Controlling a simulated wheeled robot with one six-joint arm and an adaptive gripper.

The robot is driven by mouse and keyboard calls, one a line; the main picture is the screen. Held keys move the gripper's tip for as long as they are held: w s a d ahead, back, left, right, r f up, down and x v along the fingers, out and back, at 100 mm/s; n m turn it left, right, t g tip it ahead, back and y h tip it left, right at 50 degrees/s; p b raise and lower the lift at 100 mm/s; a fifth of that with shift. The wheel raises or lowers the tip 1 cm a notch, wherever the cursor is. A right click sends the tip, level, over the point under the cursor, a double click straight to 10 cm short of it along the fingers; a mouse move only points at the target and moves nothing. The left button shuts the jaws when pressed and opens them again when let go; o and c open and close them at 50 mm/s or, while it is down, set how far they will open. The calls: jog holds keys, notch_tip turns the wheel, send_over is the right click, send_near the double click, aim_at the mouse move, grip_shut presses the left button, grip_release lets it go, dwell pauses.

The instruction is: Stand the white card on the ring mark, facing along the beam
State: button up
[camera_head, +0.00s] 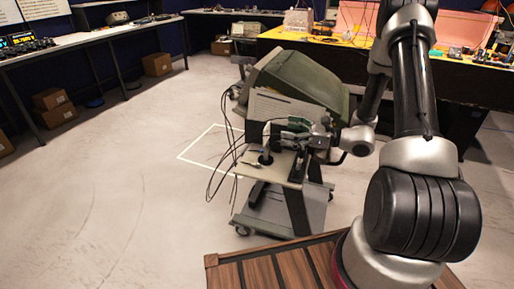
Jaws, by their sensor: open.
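My gripper (284,130) reaches in from the right, low over the front shelf (285,172) of a wheeled cart. It is open, and its fingers point left in front of a grey-green instrument (296,82). A short dark upright post (266,157) stands on the shelf, just below and left of the fingers. A small light item lies flat at the shelf's left side, too small to identify. I cannot make out the white card, the ring mark or a beam at this size. The fingers and wrist hide part of the shelf.
Dark cables (228,125) hang off the cart's left side. A yellow-topped bench (330,50) with a pink foam enclosure (470,28) stands behind. Open floor lies to the left.

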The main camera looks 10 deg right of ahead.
aim_at(267, 127)
jog(key=x, duration=0.8)
jog(key=shift+w+f, duration=0.15)
jog(key=shift+w, duration=0.2)
jog(key=shift+c, duration=0.5)
